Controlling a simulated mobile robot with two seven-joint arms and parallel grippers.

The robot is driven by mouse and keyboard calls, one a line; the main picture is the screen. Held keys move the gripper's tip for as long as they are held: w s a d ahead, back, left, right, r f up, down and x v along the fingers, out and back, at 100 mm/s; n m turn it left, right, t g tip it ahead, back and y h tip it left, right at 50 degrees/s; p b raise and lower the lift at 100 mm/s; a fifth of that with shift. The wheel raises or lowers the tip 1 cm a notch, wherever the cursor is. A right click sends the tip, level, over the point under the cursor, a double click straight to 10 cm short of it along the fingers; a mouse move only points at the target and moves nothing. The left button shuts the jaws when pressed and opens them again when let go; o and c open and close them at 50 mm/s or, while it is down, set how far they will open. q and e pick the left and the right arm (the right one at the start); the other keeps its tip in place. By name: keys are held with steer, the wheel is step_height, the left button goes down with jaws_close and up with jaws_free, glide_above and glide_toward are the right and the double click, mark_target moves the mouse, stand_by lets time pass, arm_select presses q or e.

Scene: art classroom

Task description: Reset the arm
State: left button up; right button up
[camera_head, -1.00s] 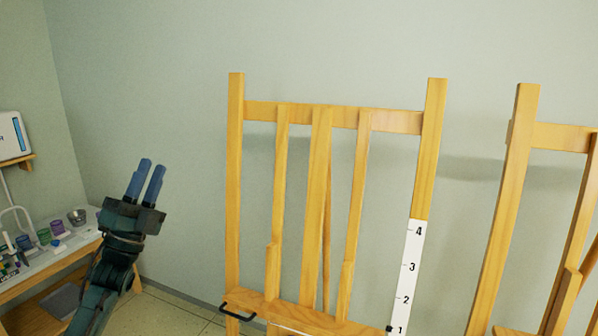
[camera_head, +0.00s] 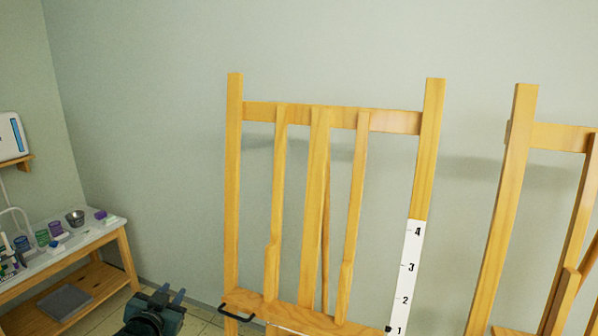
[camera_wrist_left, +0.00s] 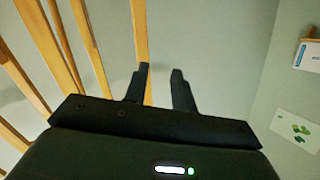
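My left gripper (camera_head: 168,296) is low in the head view, at the bottom edge left of the wooden easel (camera_head: 318,200). Its two blue-grey fingers point up and away from me. In the left wrist view the two dark fingers (camera_wrist_left: 160,85) stand apart with a gap between them and nothing in it. The easel's slats also show behind them in the left wrist view (camera_wrist_left: 140,45). My right gripper is not in view.
A side table (camera_head: 110,236) with cups and a bowl (camera_head: 74,217) stands at the left wall. A white numbered strip (camera_head: 408,270) runs up the easel's right post. A second easel (camera_head: 510,190) is at the right. Bare wall fills the back.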

arm_select(q)
steer(key=s+d+f+g+h, duration=0.1)
steer(key=s+d+f, duration=0.3)
steer(key=s+f, duration=0.25)
steer(key=s+d+f+g+h, duration=0.1)
steer(key=s+d+f, duration=0.35)
steer(key=s, duration=0.35)
steer(key=s+d+f+g, duration=0.1)
steer(key=s+d, duration=0.2)
steer(key=s, duration=0.5)
steer(key=s+d+f+g+h, duration=0.1)
steer(key=s+d+f, duration=0.1)
steer(key=s, duration=0.7)
steer(key=shift+s+d+f+n+g, duration=0.3)
steer(key=shift+d+g, duration=0.1)
steer(key=shift+d, duration=0.25)
steer(key=shift+o, duration=0.3)
